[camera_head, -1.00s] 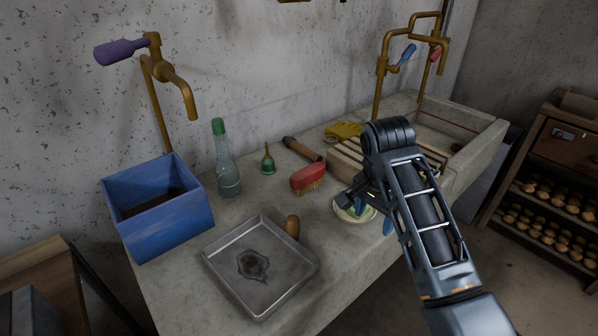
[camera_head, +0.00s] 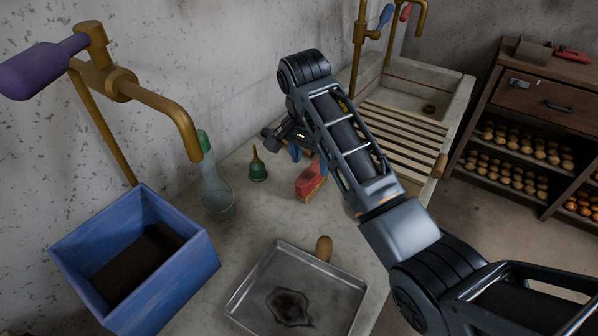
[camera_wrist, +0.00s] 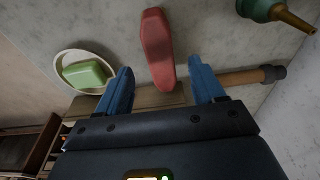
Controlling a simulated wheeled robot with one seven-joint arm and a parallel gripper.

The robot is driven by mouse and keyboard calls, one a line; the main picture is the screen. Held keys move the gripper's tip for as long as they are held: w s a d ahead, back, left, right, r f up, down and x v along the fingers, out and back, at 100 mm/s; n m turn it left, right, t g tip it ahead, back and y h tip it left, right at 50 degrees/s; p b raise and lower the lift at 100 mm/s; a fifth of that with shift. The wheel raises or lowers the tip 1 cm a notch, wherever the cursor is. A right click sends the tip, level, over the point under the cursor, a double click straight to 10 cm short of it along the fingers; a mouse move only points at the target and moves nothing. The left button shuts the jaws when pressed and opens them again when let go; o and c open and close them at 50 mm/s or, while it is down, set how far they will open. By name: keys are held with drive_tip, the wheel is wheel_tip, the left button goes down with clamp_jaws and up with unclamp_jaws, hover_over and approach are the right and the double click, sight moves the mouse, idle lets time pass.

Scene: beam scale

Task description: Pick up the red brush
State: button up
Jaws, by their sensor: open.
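The red brush (camera_head: 311,181) lies on the concrete counter, partly hidden behind my arm in the head view. In the wrist view the red brush (camera_wrist: 157,48) shows its red back, lengthwise between and beyond my two blue fingertips. My gripper (camera_wrist: 160,88) is open and empty, with one finger on each side of the brush's line. In the head view my gripper (camera_head: 302,152) hangs just above and beside the brush. I cannot tell how high the fingers are above the counter.
A white dish with green soap (camera_wrist: 84,73) and a wooden-handled tool (camera_wrist: 245,76) lie close to the fingers. A green oil can (camera_head: 258,170), a glass bottle (camera_head: 215,185), a metal tray (camera_head: 297,290) and a blue box (camera_head: 135,262) stand on the counter. The slatted rack (camera_head: 405,135) is behind.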

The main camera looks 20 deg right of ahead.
sight(313, 171)
drive_tip(key=shift+w+d+f+p, duration=0.15)
drive_tip(key=shift+d+f, duration=0.05)
drive_tip(key=shift+f, duration=1.05)
drive_tip(key=shift+w+d+f+p, duration=0.15)
drive_tip(key=shift+w+d+f, duration=0.1)
drive_tip(key=shift+f, duration=0.95)
drive_tip(key=shift+w+d+f+p, duration=0.1)
drive_tip(key=shift+d+f+p, duration=0.1)
drive_tip(key=shift+f, duration=1.05)
drive_tip(key=c, duration=1.1)
drive_tip(key=shift+c, duration=0.2)
drive_tip(key=shift+r, duration=0.1)
